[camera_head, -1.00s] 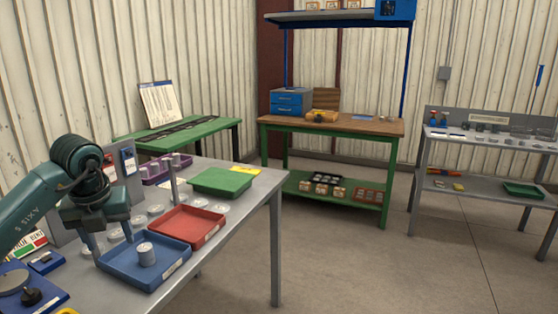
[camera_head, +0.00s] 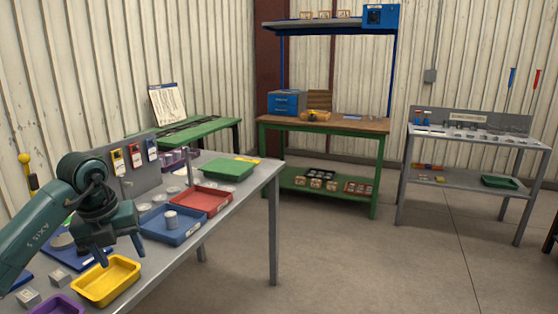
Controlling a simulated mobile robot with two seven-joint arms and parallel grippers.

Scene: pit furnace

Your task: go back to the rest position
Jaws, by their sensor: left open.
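My left gripper (camera_head: 118,254) is in the head view at the left, above the grey metal table (camera_head: 232,207). Its two fingers point down and stand apart, with nothing between them. It is over the area by the yellow tray (camera_head: 108,281), nearer than the blue tray (camera_head: 185,236). A light grey cylinder (camera_head: 171,220) stands upright in the blue tray, apart from the gripper. My right gripper is out of view.
A red tray (camera_head: 204,200) and a green tray (camera_head: 229,170) lie farther along the table. A wooden-topped green bench (camera_head: 330,125) and a grey tool bench (camera_head: 470,137) stand behind. The floor (camera_head: 350,260) between is clear.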

